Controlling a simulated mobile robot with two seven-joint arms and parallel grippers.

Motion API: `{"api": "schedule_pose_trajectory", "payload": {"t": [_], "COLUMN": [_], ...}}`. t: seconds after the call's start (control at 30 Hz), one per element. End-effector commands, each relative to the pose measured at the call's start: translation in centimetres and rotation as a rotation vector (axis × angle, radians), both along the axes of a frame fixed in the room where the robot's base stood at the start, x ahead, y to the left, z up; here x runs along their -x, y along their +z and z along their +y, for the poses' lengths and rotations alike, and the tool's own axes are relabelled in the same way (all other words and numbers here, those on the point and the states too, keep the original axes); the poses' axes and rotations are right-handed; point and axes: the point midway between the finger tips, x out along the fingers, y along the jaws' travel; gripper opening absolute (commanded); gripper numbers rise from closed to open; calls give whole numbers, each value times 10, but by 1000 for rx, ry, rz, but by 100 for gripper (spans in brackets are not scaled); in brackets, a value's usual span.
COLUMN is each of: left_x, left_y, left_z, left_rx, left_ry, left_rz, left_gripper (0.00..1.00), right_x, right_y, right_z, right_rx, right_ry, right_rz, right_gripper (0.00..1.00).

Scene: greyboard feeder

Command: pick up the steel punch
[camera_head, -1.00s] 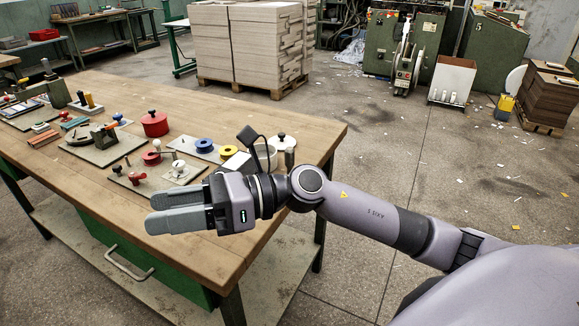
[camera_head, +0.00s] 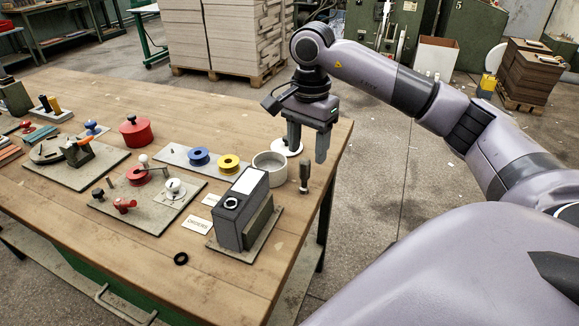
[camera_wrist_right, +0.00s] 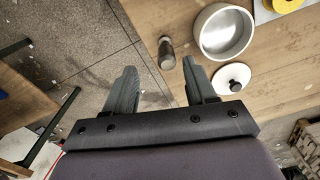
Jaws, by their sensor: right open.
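The steel punch (camera_head: 304,177) stands near the table's right edge, beside the pale round bowl (camera_head: 270,167). I cannot tell the exact gap to the punch. My left gripper is out of view.
A white lid (camera_head: 290,150) with a dark knob lies partly behind the right fingers. A grey box device (camera_head: 241,210) stands in front of the bowl. Blue (camera_head: 199,157) and yellow (camera_head: 229,164) spools lie to the left. The table's front area is mostly bare.

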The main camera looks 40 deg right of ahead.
Motion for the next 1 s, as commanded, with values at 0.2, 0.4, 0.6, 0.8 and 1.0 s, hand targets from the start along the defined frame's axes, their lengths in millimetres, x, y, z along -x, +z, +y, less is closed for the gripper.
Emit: {"api": "schedule_pose_trajectory", "payload": {"t": [0.2,0.4,0.6,0.8,1.0], "left_x": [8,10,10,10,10], "left_y": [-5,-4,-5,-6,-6], "left_z": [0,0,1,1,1], "left_rx": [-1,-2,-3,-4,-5], "left_ry": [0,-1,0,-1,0], "left_rz": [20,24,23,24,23], "left_gripper": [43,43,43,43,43], "right_x": [0,-6,-8,-9,-8], "right_y": [-17,-43,-68,-71,-71], "right_z": [-2,-4,-4,-4,-4], "right_rx": [5,3,4,3,3], "right_ry": [-2,-2,-1,-1,-1], "right_rz": [6,6,4,0,1], "right_gripper": [56,56,56,56,16]}}
